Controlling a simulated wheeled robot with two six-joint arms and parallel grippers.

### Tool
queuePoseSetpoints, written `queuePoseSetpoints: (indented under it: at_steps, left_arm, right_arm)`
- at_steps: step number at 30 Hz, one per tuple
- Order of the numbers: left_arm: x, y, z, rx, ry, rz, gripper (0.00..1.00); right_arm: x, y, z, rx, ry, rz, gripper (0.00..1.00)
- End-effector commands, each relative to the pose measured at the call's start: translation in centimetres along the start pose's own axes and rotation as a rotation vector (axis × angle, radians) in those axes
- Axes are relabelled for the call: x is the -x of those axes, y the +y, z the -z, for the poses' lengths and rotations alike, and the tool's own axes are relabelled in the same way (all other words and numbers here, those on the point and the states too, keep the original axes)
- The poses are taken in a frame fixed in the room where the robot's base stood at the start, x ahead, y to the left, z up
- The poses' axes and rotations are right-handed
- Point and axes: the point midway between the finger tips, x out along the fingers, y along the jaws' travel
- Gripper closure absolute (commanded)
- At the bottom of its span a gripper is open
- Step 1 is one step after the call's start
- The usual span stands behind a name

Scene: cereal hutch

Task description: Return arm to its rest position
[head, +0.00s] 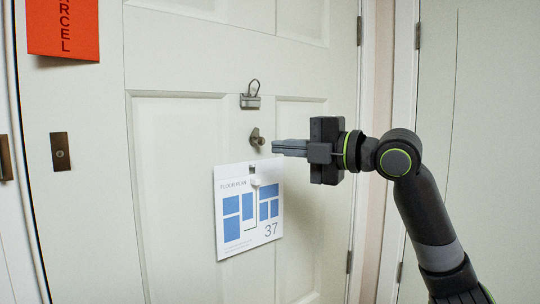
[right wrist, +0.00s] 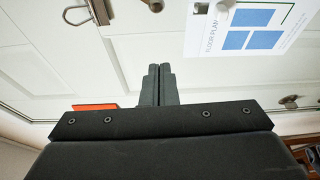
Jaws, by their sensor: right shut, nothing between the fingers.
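My right gripper (head: 274,147) is shut and empty in front of a white panelled door (head: 180,150). In the head view its fingertips are just right of a metal knob (head: 257,139) on the door; I cannot tell whether they touch it. In the right wrist view the gripper's two fingers (right wrist: 158,72) lie side by side with nothing between them. My right arm comes in from the lower right. My left gripper is not in view.
A floor plan card (head: 238,245) marked 37 hangs below the knob from a white peg (head: 256,181). A metal clip (head: 250,102) with a loop is above it. An orange card (head: 62,28) is at the upper left. A lock plate (head: 60,152) is at the left.

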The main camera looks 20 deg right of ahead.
Motion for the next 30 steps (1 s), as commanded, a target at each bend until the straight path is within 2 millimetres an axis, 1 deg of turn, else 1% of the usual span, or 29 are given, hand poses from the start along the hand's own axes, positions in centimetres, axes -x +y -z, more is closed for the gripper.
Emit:
queuePoseSetpoints:
  at_steps: [1, 6, 20, 23, 26, 29, 30]
  left_arm:
    - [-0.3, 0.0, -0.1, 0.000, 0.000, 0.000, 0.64]
    - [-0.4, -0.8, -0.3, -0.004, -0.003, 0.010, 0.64]
    - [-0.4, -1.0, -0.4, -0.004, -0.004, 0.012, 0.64]
    - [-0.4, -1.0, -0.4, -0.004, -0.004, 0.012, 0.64]
    - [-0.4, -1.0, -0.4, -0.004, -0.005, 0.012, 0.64]
    - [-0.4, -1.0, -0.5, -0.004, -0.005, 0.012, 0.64]
    - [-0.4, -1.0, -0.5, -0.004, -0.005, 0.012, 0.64]
  right_arm:
    - [0.4, -0.1, 0.0, 0.001, -0.002, 0.000, 1.00]
    - [1.0, -0.1, 0.0, 0.000, 0.000, 0.000, 1.00]
    - [1.1, 0.0, 0.0, -0.001, 0.001, 0.000, 1.00]
    - [0.8, -0.6, -0.1, -0.011, -0.002, 0.009, 1.00]
    - [0.1, -3.5, -0.5, -0.064, -0.019, 0.047, 1.00]
    - [-0.9, -8.7, -1.1, -0.163, -0.057, 0.113, 1.00]
    - [-1.3, -11.4, -1.3, -0.215, -0.079, 0.145, 1.00]
